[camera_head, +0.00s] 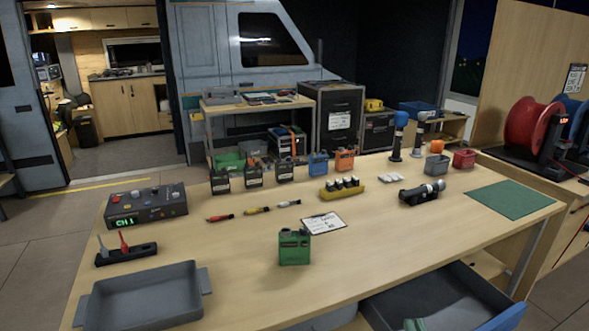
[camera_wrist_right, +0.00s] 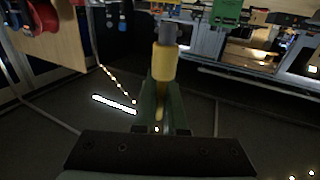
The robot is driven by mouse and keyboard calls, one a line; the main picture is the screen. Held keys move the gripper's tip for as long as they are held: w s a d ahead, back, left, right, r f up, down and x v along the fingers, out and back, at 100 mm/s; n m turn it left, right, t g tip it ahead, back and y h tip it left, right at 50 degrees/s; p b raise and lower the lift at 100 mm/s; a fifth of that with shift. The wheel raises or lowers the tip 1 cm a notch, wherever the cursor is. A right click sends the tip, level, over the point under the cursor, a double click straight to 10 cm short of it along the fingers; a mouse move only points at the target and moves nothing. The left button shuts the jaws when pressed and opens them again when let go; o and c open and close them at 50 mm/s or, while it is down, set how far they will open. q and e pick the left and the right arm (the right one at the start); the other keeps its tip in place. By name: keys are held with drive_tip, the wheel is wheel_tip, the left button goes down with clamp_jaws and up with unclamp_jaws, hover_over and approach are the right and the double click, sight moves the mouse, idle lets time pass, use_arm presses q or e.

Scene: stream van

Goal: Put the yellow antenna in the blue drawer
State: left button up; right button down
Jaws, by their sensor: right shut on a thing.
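The yellow antenna (camera_wrist_right: 164,65), with a grey end, is upright in the right wrist view between the green fingers of my right gripper (camera_wrist_right: 164,118), which is shut on it. In the head view, only a small green part of what looks like this gripper (camera_head: 416,325) shows at the bottom edge, over the open drawer; the antenna cannot be made out there. The blue drawer (camera_head: 503,318) is pulled out under the table's front right side, with a blue front and grey inside. My left gripper is not in view.
A green radio (camera_head: 294,250) stands near the table's front edge. A flashlight-like black device (camera_head: 422,192) and a green mat (camera_head: 509,199) lie on the right. The table's front right is clear.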

use_arm(q)
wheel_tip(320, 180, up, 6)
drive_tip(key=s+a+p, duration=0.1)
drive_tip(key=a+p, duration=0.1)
drive_tip(key=p, duration=0.5)
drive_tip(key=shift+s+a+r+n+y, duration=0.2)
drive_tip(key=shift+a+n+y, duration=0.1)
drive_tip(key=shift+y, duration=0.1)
